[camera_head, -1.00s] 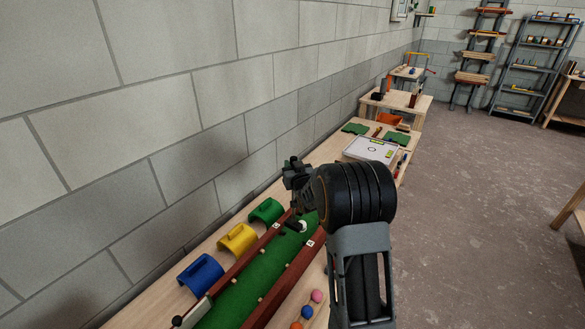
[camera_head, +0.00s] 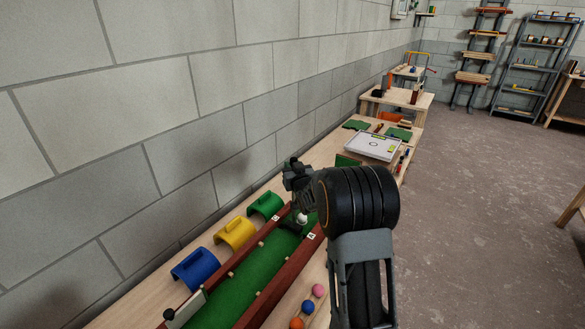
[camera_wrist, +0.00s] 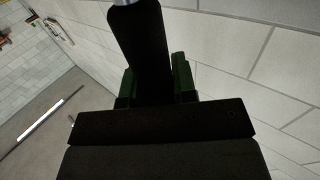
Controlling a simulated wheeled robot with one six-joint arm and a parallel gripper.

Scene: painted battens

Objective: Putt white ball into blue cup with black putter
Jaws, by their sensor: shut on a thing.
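My gripper (camera_head: 299,183) is shut on the black putter (camera_head: 290,225), whose head is low over the green lane. In the wrist view its dark grip (camera_wrist: 142,45) runs up from between my gripper's green-edged fingers (camera_wrist: 156,85). The white ball (camera_head: 302,218) is on the lane close to the putter head; whether they touch is unclear. The ball and blue cup are not seen in the wrist view.
Yellow (camera_head: 234,233) and green (camera_head: 265,206) arched pieces stand beyond the blue one. Red-brown rails (camera_head: 273,289) edge the lane (camera_head: 248,273), with small pegs along it. Pink (camera_head: 318,290), blue (camera_head: 308,307) and orange (camera_head: 296,323) balls lie right of it. A block wall rises at left.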

